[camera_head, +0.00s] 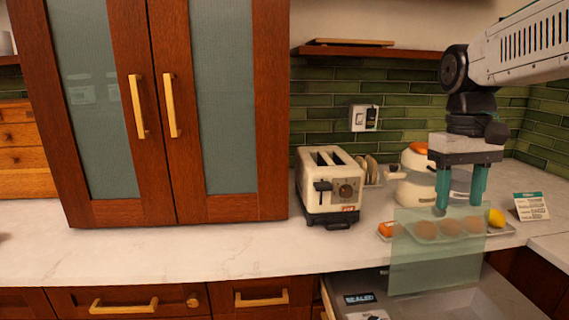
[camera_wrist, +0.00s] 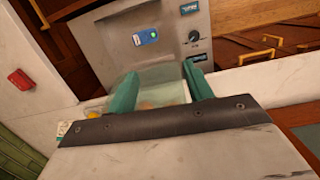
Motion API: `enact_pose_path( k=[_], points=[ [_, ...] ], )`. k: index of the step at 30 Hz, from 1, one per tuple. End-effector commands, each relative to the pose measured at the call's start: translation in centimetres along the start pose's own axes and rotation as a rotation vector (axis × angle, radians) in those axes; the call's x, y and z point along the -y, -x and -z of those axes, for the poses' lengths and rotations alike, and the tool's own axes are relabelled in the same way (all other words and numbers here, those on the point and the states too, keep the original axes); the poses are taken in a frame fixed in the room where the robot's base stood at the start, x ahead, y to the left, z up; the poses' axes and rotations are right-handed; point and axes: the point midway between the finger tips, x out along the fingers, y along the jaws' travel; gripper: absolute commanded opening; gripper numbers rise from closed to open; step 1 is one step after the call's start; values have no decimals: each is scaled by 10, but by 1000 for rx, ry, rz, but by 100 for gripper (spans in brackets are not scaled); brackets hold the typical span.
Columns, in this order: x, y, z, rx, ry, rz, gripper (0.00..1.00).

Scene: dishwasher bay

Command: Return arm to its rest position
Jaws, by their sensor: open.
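My gripper (camera_head: 460,203) hangs fingers-down above the counter at the right, below my arm. Its two teal fingers are spread apart, with nothing seen clamped between them. In the wrist view my gripper (camera_wrist: 161,88) points toward a pale translucent sheet near its fingertips. In the head view a translucent green panel (camera_head: 436,272) stands just below the fingers, in front of a tray (camera_head: 505,230) and overlapping the counter's front edge. Whether the fingers touch the panel cannot be told.
Round brown items, an orange item and a lemon (camera_head: 496,218) are on the tray. A white kettle-like pot (camera_head: 416,160) is behind my gripper. A toaster (camera_head: 331,186) and plates stand left, a small card (camera_head: 531,207) right. An open drawer-like bay (camera_head: 510,300) lies below. Counter at left is clear.

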Motion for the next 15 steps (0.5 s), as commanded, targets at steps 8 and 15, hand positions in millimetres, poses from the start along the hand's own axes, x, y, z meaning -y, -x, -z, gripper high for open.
enact_pose_path(
  k=[8, 15],
  points=[
    [37, -48, -111, -137, -32, 13, 51],
    [54, -98, -165, -216, -55, 30, 51]
  ],
)
